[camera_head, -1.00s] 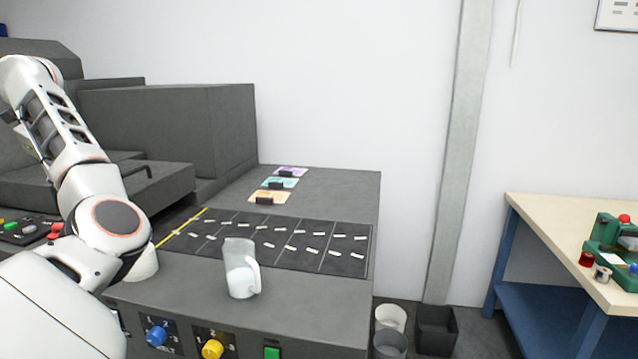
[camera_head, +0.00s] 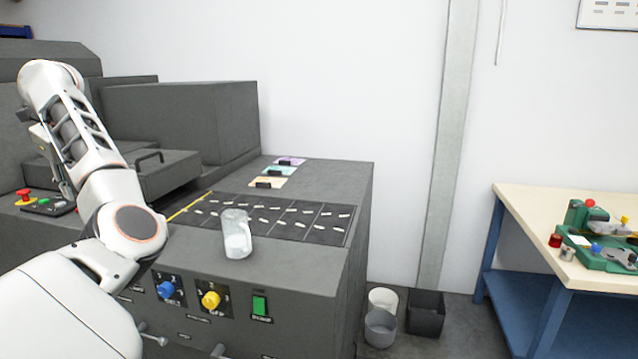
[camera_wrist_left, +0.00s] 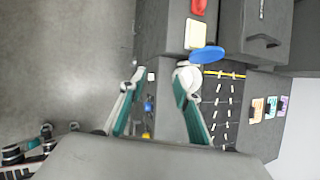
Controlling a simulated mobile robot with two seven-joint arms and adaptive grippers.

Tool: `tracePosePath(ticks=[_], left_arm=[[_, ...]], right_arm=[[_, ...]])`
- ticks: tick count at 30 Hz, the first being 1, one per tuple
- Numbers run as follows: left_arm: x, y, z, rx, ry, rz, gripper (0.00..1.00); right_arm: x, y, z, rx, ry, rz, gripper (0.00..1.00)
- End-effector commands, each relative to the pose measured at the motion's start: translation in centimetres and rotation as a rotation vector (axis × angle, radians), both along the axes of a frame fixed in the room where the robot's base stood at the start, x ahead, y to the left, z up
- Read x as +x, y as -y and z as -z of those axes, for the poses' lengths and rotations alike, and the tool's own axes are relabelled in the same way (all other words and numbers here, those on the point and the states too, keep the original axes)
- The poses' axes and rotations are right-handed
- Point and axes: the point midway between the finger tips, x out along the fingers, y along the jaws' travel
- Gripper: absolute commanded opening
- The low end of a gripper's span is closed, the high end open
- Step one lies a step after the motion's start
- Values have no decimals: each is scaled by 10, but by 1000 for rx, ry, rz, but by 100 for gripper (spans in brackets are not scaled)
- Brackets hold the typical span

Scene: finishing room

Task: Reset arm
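My left arm (camera_head: 110,200) is bent upward at the left of the head view. Its gripper is hidden there behind the arm. In the left wrist view my left gripper (camera_wrist_left: 155,80) has its two teal-padded fingers spread apart, with nothing visible between them. In the wrist view a blue disc (camera_wrist_left: 207,54) lies just beyond the right-hand finger. My right gripper is not in view.
A slotted dark panel (camera_head: 325,222) with small pale strips lies behind the jug. Coloured cards (camera_head: 268,183) sit farther back. Bins (camera_head: 381,327) stand on the floor to the right. A workbench (camera_head: 520,200) with a green device (camera_head: 590,235) stands at far right.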

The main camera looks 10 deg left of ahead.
Motion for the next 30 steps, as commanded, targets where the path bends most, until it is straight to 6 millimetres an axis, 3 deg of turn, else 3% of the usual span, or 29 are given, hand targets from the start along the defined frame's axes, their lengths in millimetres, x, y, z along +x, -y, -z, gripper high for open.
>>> tracePosePath(ticks=[3,8,12,16,20,24,27,30], left_arm=[[-25,-28,25,141,-131,-54,32],[-64,-64,40,371,-330,-114,32],[-101,-89,38,643,-562,-151,32],[-122,-93,18,945,-802,-149,32],[-119,-74,-3,1248,-1031,-103,32],[-95,-30,-12,1577,-1260,-6,32],[-68,13,-3,1810,-1407,95,32],[-41,64,23,2037,-1540,221,32]], right_arm=[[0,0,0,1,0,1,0],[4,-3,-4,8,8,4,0],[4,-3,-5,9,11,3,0],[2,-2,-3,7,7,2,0],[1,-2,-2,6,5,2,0],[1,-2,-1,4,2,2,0],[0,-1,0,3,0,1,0],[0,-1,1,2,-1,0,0]])
